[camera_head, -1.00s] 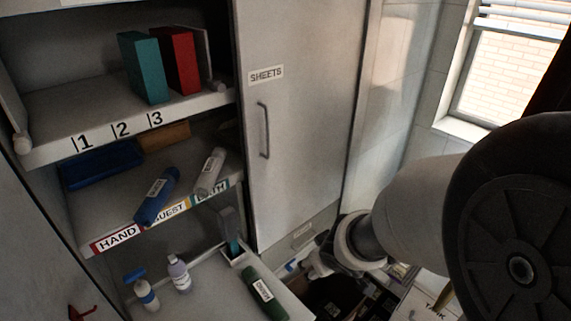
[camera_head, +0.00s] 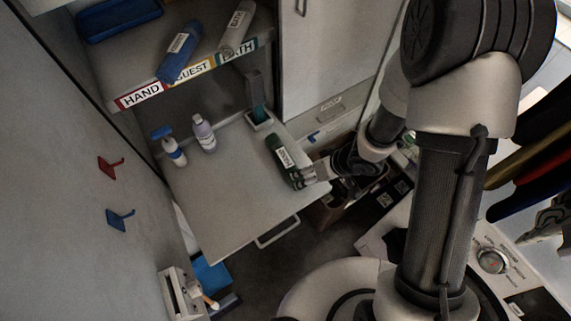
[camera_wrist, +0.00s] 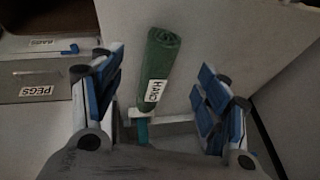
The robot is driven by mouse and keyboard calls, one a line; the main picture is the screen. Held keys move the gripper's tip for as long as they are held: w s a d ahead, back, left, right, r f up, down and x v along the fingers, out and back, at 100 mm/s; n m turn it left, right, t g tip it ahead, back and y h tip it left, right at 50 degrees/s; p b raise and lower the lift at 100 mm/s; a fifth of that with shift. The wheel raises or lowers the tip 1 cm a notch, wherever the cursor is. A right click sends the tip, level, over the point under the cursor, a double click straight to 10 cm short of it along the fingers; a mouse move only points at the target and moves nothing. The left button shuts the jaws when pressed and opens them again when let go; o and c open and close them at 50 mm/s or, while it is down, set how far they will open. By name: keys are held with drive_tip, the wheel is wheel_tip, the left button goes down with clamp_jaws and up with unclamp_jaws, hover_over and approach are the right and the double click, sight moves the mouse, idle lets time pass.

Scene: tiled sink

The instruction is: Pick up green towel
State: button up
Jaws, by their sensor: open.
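The green towel (camera_head: 277,151) is rolled up and has a white label reading HAND. It lies near the right edge of the pale pull-out shelf (camera_head: 235,195) in the head view. My gripper (camera_head: 304,174) is beside the towel's near end, and the head view does not show clearly whether they touch. In the wrist view the green towel (camera_wrist: 162,55) lies ahead, between the spread blue-padded fingers of my gripper (camera_wrist: 159,80). The fingers are open, with a gap on each side of the towel.
A blue roll (camera_head: 179,52) and a grey roll (camera_head: 237,27) lie on the labelled shelf above. A spray bottle (camera_head: 173,152) and a purple bottle (camera_head: 204,134) stand on the pull-out shelf. A drawer labelled PEGS (camera_wrist: 20,88) is left in the wrist view.

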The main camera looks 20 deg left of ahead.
sight(300, 179)
drive_tip(key=b+x, duration=0.4)
drive_tip(key=x, duration=0.4)
drive_tip(key=shift+s+a, duration=0.1)
drive_tip(key=shift+a, duration=0.05)
drive_tip(key=shift+r, duration=0.15)
drive_tip(key=shift+c, duration=0.5)
drive_tip(key=c, duration=1.1)
